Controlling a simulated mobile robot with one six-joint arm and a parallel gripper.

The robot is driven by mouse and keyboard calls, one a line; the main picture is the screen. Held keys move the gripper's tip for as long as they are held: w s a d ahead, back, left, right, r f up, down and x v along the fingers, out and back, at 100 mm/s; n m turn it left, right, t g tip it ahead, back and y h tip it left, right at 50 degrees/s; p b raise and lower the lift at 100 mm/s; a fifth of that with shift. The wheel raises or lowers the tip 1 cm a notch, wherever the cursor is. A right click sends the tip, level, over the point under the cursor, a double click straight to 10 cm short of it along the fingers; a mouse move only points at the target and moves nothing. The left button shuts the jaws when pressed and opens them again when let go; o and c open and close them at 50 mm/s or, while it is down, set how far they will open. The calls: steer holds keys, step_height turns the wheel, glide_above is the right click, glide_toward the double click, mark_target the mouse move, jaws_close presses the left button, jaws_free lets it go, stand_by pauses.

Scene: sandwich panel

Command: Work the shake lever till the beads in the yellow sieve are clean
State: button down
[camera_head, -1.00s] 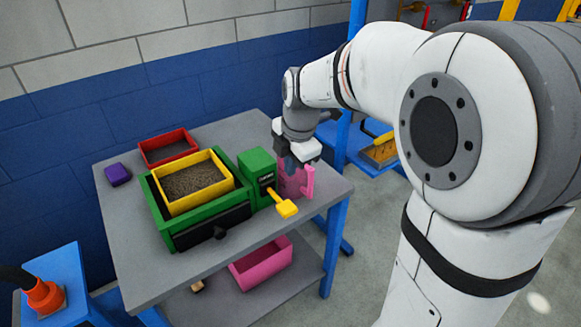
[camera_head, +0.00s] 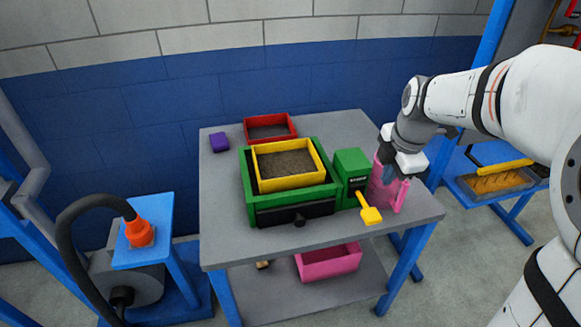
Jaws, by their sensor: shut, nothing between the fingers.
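The yellow sieve (camera_head: 317,159) sits in the top of a green shaker frame (camera_head: 250,197) on the grey table. It holds a bed of brownish-grey material (camera_head: 287,164); single beads are too small to tell apart. The shake lever, with a yellow handle (camera_head: 371,215), sticks out forward and down from the green box (camera_head: 350,167) at the shaker's right. My gripper (camera_head: 388,172) points down at the pink jug (camera_head: 392,193), right of the lever and apart from it. The gripper is shut with nothing in it; its fingertips are partly hidden by the jug.
A red tray (camera_head: 268,131) stands behind the sieve and a purple block (camera_head: 219,142) at the back left. A pink bin (camera_head: 330,263) is on the lower shelf. An orange nozzle (camera_head: 139,233) with a black hose stands at the left. The table's front left is clear.

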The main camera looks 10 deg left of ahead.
steer(key=s+d+m, duration=0.3)
steer(key=s+m, duration=0.6)
steer(key=m, duration=0.2)
steer(key=s+d+f+m+h, duration=0.1)
steer(key=s+d+m, duration=0.2)
steer(key=s+m, duration=0.7)
steer(key=shift+s+d+m, duration=0.15)
steer(key=shift+d+m, duration=0.1)
steer(key=shift+m, duration=0.95)
